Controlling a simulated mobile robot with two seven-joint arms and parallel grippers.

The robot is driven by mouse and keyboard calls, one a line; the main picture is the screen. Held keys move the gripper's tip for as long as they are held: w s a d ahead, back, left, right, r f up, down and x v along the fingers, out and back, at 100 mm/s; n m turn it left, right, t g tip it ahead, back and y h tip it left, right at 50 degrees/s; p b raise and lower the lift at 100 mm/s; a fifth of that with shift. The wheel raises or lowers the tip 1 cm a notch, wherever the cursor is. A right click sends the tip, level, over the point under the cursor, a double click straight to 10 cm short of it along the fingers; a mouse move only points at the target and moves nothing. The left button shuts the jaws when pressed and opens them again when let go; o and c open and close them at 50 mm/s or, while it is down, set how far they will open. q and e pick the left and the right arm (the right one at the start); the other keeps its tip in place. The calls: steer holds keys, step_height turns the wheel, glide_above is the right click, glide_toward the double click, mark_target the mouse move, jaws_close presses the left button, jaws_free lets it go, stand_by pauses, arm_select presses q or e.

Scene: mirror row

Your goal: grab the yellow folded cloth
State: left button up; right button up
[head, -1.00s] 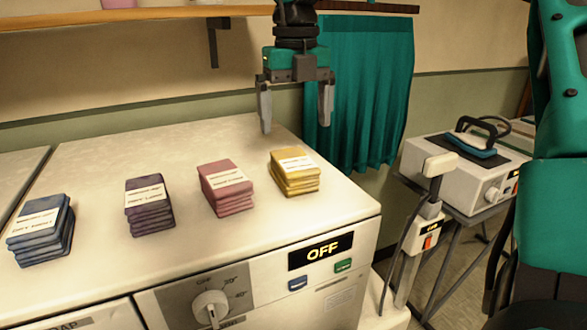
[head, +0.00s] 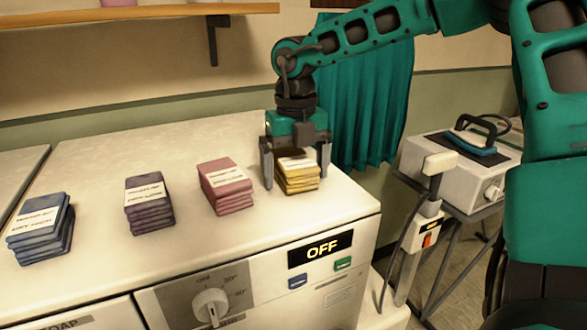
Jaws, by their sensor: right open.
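The yellow folded cloth (head: 298,182) lies as a stack with a white label, near the right end of the white machine top. My right gripper (head: 296,184) points down over it, open. One finger stands at the left of the yellow cloth and the other at its right. I cannot tell whether the fingers touch it. The upper back part of the cloth is partly hidden by the gripper. My left gripper is not in view.
Pink (head: 226,187), purple (head: 149,205) and blue (head: 40,230) folded cloths stand in a row to the left on the machine top (head: 110,165). A teal curtain (head: 372,120) hangs behind. An iron (head: 472,142) is at the right. A wall shelf (head: 130,13) is above.

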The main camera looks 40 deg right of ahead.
steer(key=shift+c, duration=0.4)
steer(key=c, duration=1)
steer(key=shift+r, duration=0.15)
